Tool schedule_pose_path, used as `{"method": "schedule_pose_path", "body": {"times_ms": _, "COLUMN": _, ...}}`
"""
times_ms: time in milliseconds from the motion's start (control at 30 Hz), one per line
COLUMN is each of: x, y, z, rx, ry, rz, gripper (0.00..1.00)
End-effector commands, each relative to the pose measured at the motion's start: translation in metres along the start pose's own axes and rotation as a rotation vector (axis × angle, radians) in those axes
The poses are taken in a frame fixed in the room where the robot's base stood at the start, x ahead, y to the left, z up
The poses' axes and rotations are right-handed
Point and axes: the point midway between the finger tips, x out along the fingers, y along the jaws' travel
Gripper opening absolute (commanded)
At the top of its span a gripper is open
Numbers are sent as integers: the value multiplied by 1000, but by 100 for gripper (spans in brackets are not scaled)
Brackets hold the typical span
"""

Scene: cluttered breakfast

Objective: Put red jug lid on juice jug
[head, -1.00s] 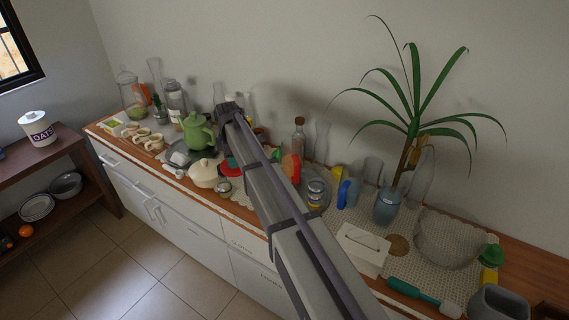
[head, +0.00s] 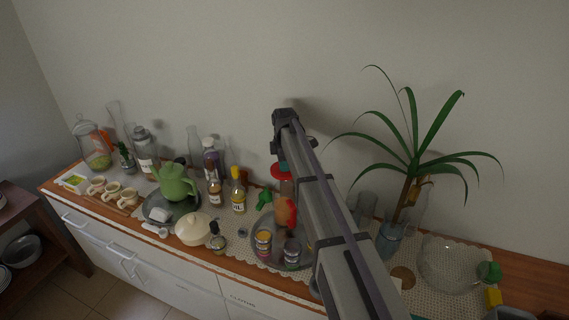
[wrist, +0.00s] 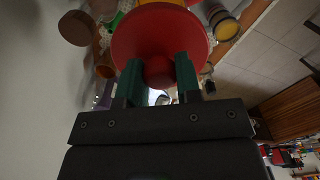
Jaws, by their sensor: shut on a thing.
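The red jug lid (wrist: 150,35) is held by its round knob between the green fingertips of my gripper (wrist: 160,75). In the head view the lid (head: 281,170) shows below my wrist, at the top of the juice jug (head: 286,210). The jug is clear with an orange-red patch and stands upright on the counter, partly behind my arm. The lid looks over or very near the jug's mouth; I cannot tell whether they touch. In the wrist view the lid hides most of what is beneath it.
A grey round tray (head: 262,226) with small tins (head: 263,240) is beside the jug. An oil bottle (head: 238,192), a green teapot (head: 176,182) and a cream pot (head: 193,229) stand to the left. A potted plant (head: 389,240) and a glass bowl (head: 447,262) are right.

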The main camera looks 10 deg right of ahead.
Motion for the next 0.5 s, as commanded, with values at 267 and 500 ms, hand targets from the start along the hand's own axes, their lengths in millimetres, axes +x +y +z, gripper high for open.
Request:
{"method": "schedule_pose_path", "body": {"times_ms": 267, "x": 6, "y": 0, "z": 0, "rx": 1, "ry": 0, "rz": 0, "gripper": 8}}
{"method": "schedule_pose_path", "body": {"times_ms": 500, "x": 33, "y": 0, "z": 0, "rx": 2, "ry": 0, "rz": 0, "gripper": 8}}
